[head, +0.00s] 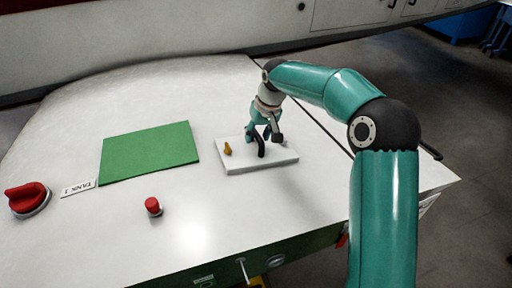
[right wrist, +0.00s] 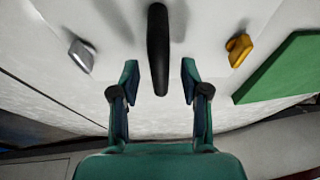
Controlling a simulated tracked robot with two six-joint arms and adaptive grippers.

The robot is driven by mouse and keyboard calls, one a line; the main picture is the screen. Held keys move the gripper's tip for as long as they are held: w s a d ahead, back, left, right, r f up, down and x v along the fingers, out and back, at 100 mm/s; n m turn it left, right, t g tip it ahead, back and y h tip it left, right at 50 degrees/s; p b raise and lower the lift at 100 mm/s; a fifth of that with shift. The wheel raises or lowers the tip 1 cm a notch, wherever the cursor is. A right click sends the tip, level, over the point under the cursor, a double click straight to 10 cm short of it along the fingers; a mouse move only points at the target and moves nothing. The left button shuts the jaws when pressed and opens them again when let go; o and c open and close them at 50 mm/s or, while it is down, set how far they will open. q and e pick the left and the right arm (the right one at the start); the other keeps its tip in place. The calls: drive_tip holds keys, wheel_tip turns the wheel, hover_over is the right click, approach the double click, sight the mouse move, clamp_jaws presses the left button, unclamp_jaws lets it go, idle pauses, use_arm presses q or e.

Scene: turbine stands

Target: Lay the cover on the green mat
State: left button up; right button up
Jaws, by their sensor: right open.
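The cover (head: 238,165) is a white slab with a black handle (head: 261,149), lying flat on the white worktop right of the green mat (head: 150,152). It has a yellow catch (head: 227,149) on its left part. In the right wrist view the handle (right wrist: 157,45) stands between the two fingers, with a grey catch (right wrist: 80,54) at left and the yellow catch (right wrist: 240,48) at right. My right gripper (right wrist: 159,78) is open around the handle, with gaps visible on both sides. The mat is bare; its edge shows in the right wrist view (right wrist: 285,72). My left gripper is out of view.
A red rotary knob (head: 28,197) and a "TANK 1" label (head: 78,188) lie left of the mat. A small red button (head: 153,206) stands in front, between mat and cover. Worktop between mat and cover is clear. A white casing (head: 180,45) rises behind.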

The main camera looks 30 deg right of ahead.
drive_tip(key=shift+c, duration=0.2)
idle(0.6)
clamp_jaws()
